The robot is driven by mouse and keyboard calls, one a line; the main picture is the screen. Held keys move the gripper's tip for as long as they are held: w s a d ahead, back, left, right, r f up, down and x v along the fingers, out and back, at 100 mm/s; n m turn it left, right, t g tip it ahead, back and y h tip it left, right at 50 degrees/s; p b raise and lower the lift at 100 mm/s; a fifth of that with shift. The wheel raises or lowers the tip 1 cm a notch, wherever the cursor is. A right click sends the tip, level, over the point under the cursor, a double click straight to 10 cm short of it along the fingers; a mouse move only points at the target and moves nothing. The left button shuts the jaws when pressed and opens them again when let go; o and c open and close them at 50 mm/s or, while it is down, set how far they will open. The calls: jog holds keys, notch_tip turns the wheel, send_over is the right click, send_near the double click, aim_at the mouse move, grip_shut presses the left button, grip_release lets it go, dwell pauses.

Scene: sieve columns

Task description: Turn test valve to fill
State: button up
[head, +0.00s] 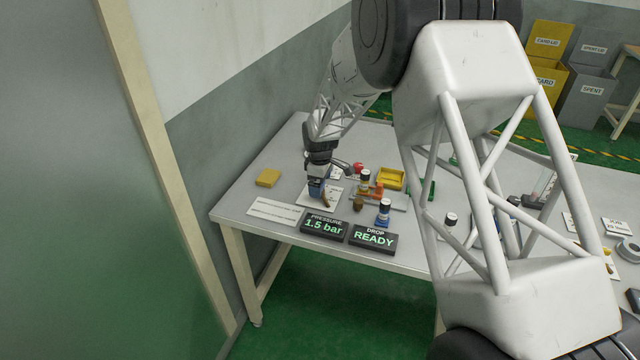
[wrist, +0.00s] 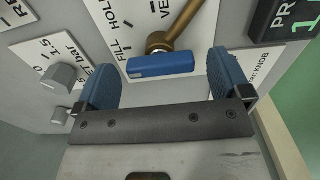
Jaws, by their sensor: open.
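The test valve shows in the wrist view as a brass lever and hub (wrist: 160,42) with a blue grip piece (wrist: 161,65). The brass rod slants up and right from the hub. The plate behind it (wrist: 112,38) reads FILL, HOLD and a partly cut-off word starting VE. FILL is just left of the hub. I cannot tell which mark the lever points to. My gripper (wrist: 162,68) is open, its blue fingers on either side of the blue piece with gaps visible.
A grey knob (wrist: 61,78) on a "SET bar" dial is left of my left finger. Displays read PRESSURE 1.5 bar (head: 324,225) and DROP READY (head: 373,239).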

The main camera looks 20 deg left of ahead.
jog(key=shift+r, duration=3.75)
jog(key=shift+d+r, duration=0.25)
jog(key=shift+d, duration=0.05)
jog(key=s+d+r+m, duration=0.3)
jog(key=s+d+r, duration=0.35)
jog(key=d, duration=0.35)
jog(key=s+d+r+m+t, duration=0.1)
jog(key=s+d+r+m, duration=0.2)
jog(key=s+d+r, duration=0.5)
jog(key=s+d+r+m, duration=0.25)
jog(key=d+r, duration=0.35)
jog(key=d, duration=0.6)
jog(key=s+d+m, duration=0.5)
jog(key=s+d, duration=0.3)
jog(key=s, duration=0.6)
jog(key=s+d+r+m+t, duration=0.1)
jog(key=s+d+m, duration=0.4)
jog(key=s, duration=0.9)
jog(key=d, duration=0.3)
jog(key=shift+d+t, duration=0.15)
jog(key=shift+t, duration=0.15)
